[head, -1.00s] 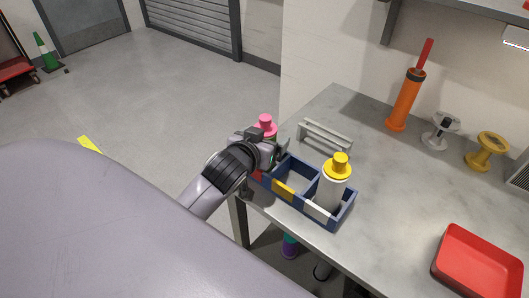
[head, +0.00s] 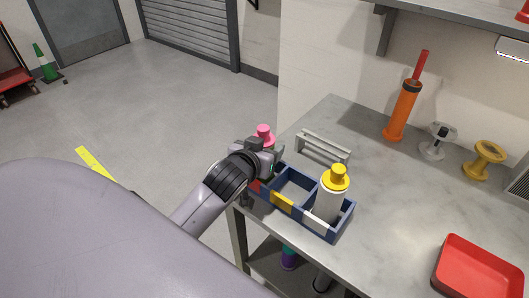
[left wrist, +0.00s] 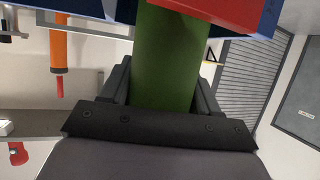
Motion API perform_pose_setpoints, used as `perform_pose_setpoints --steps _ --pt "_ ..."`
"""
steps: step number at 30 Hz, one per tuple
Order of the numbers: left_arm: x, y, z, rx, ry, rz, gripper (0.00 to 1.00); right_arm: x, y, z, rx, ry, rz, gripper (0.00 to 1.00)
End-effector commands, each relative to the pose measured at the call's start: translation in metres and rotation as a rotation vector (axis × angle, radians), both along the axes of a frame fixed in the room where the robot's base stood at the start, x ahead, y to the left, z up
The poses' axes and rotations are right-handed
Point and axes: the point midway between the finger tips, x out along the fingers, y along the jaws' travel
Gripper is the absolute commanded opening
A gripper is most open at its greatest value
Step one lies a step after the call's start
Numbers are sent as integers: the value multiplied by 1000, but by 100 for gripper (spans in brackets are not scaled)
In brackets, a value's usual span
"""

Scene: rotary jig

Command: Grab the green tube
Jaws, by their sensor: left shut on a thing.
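A green tube (left wrist: 168,60) fills the middle of the left wrist view, between the fingers of my left gripper (left wrist: 163,88). In the head view its body is mostly hidden behind my left gripper (head: 268,158), and a pink cap (head: 264,131) shows above the gripper. My left gripper is shut on the tube from the side. The tube stands at the red-marked end of a blue divided rack (head: 333,233); its lower end is hidden in the head view.
A white bottle with a yellow cap (head: 330,202) stands in the rack's white-marked end; the middle compartment looks empty. A grey handle-like bracket (head: 322,147) lies behind. A red tray (head: 478,268) and orange tool (head: 402,110) are farther right on the table (head: 400,190).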

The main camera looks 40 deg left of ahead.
Motion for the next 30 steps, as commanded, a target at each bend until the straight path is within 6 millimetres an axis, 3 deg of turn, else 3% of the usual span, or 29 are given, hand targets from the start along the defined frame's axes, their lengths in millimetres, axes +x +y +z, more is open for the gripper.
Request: perform_pose_setpoints --steps 7,21,30 --pt "1 0 31 1 -9 -1 25 0 0 -2 0 0 0 0" --pt "0 0 149 0 -14 -1 25 0 0 -1 0 0 0 0" --pt "0 0 189 0 -7 -1 25 0 0 -1 0 0 0 0"
